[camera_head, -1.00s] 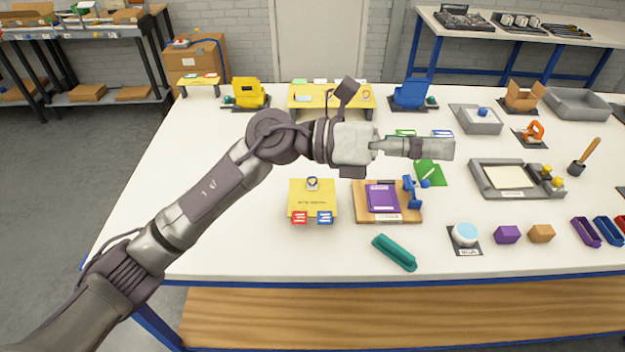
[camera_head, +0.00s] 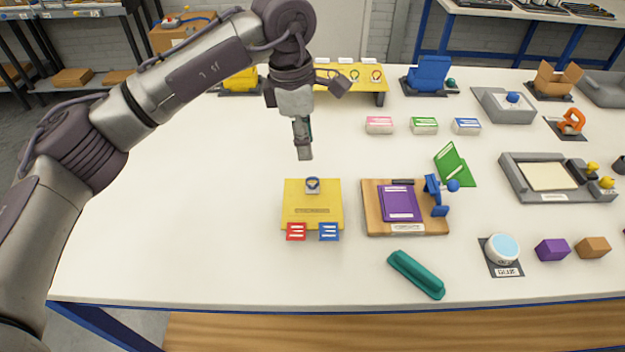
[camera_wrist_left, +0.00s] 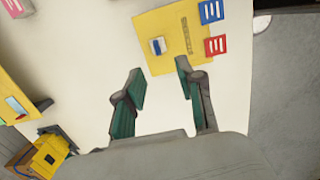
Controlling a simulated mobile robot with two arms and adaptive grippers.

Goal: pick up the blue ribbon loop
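The blue ribbon loop (camera_head: 312,183) stands on a small grey-white holder near the back edge of a yellow board (camera_head: 313,203). In the left wrist view the loop (camera_wrist_left: 157,47) is a small blue mark on the pale holder, just beyond the fingertips. My left gripper (camera_head: 305,155) points down over the table, above and behind the yellow board and apart from the loop. The left wrist view shows its two green-padded fingers (camera_wrist_left: 160,69) spread, with nothing between them. My right gripper is in neither view.
Red (camera_head: 296,232) and blue (camera_head: 329,232) cards sit at the yellow board's front edge. Right of it is a wooden board (camera_head: 372,225) with a purple booklet. A teal object (camera_head: 416,274) lies in front. A yellow stand (camera_head: 367,88) with ribbon loops is behind. The table's left side is clear.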

